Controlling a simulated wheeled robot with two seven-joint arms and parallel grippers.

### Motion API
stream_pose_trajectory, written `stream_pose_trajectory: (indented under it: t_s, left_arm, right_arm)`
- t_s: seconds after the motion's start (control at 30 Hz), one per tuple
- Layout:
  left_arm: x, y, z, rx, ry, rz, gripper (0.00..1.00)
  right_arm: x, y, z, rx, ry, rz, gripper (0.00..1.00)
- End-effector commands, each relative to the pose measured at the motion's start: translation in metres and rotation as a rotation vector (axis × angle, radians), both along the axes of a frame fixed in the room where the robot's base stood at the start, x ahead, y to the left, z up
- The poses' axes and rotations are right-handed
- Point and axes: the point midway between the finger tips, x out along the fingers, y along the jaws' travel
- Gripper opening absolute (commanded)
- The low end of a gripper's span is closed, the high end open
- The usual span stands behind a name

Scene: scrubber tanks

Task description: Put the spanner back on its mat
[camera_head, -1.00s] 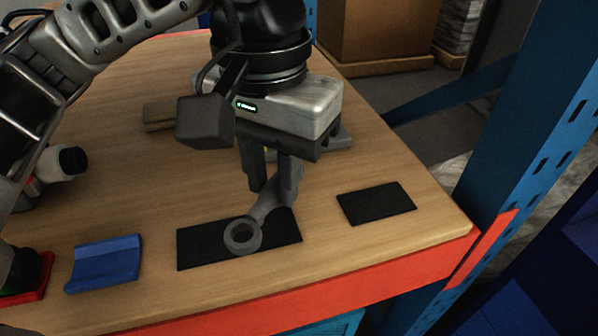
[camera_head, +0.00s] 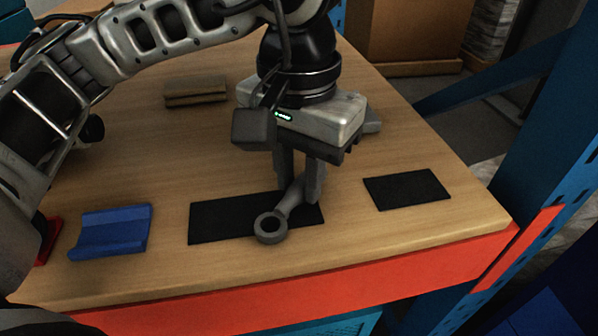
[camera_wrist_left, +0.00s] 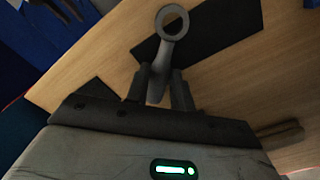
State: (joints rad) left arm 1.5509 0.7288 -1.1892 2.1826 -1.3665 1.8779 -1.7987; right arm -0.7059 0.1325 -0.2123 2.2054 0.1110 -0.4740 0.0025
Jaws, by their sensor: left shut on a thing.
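My left gripper (camera_head: 300,188) is shut on the grey spanner (camera_head: 284,209), gripping its handle with the ring end pointing toward the front of the table. The spanner is over the larger black mat (camera_head: 215,220), right of its middle, and its ring reaches the mat's front edge. I cannot tell whether the spanner touches the mat. In the left wrist view, the spanner (camera_wrist_left: 161,55) sticks out between the fingers (camera_wrist_left: 160,78), with the larger mat (camera_wrist_left: 225,30) behind it. My right gripper is not in view.
A smaller black mat (camera_head: 407,189) lies bare to the right. A blue holder (camera_head: 110,232) stands at the left, with a red piece (camera_head: 48,241) beside it. A wooden block (camera_head: 195,91) lies farther back. A blue rack post (camera_head: 550,150) rises beyond the table's right edge.

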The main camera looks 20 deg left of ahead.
Motion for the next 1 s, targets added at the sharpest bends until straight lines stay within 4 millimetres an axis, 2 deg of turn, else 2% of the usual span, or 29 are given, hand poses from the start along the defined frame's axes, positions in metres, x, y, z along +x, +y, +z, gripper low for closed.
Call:
stream_pose_trajectory:
  t_s: [0.03, 0.1, 0.37, 0.5, 0.53, 0.77, 1.0]
  left_arm:
    - [0.0, 0.0, -0.002, 0.0, 0.001, 0.0, 0.29]
    - [0.0, 0.0, -0.001, 0.0, 0.001, 0.0, 0.45]
    - [0.0, 0.0, 0.0, 0.0, 0.001, 0.0, 0.45]
    - [0.0, 0.0, 0.008, 0.001, 0.0, 0.0, 0.45]
    - [0.0, 0.0, 0.01, 0.0, -0.002, 0.0, 0.45]
    - [0.001, -0.001, 0.058, -0.002, -0.004, 0.001, 0.45]
    - [0.0, 0.0, 0.106, 0.0, -0.004, 0.001, 0.45]
  right_arm:
    - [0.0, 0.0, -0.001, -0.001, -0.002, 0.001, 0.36]
    - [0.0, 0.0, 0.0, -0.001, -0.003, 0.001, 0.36]
    - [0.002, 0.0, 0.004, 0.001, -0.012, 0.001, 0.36]
    - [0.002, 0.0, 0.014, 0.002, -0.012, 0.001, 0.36]
    - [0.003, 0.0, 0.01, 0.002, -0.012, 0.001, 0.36]
    - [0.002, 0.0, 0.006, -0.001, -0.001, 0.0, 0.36]
    - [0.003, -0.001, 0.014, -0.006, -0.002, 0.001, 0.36]
